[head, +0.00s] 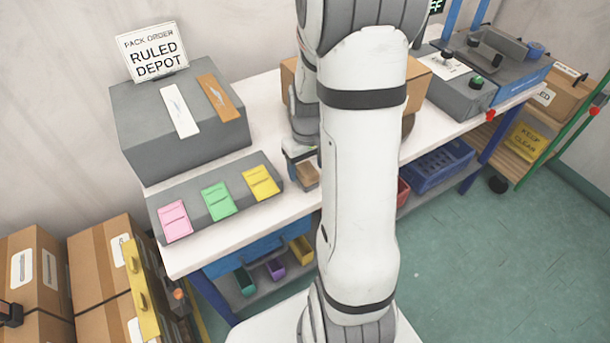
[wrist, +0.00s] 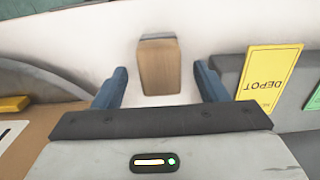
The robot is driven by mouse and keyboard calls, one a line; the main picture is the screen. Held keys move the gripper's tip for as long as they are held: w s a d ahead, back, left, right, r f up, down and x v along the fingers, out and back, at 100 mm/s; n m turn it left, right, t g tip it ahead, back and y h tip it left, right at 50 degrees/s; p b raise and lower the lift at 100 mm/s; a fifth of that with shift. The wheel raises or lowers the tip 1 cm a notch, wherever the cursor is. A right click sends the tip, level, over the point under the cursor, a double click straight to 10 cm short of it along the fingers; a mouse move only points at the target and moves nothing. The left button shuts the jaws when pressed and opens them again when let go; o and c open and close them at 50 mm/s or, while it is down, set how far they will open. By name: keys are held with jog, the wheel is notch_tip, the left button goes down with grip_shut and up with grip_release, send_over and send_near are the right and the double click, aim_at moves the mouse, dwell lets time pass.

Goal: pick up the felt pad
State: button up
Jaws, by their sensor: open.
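A small brown block with a grey edge (wrist: 159,68), which looks like the felt pad, lies on the white tabletop. In the head view, the brown block (head: 307,175) shows right by my gripper (head: 298,150), which my arm partly hides. In the wrist view, my gripper (wrist: 161,72) is open, with one blue finger on each side of the block. White table shows between the block and each finger, so neither finger touches it. How far the fingertips are above the table, I cannot tell.
A grey sloped stand (head: 213,233) with pink, green and yellow cards is left of the block. The yellow DEPOT card (wrist: 267,78) is at the right in the wrist view. A large grey box (head: 180,130) stands behind. A cardboard box (head: 420,88) is partly behind my arm.

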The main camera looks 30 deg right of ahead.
aim_at(307, 170)
notch_tip(307, 170, down, 2)
jog(key=shift+f, duration=0.15)
jog(key=c, duration=1.1)
notch_tip(307, 170, up, 10)
jog(key=shift+r, duration=0.1)
jog(key=o, duration=0.5)
jog(key=c, duration=0.3)
jog(key=shift+c, duration=0.3)
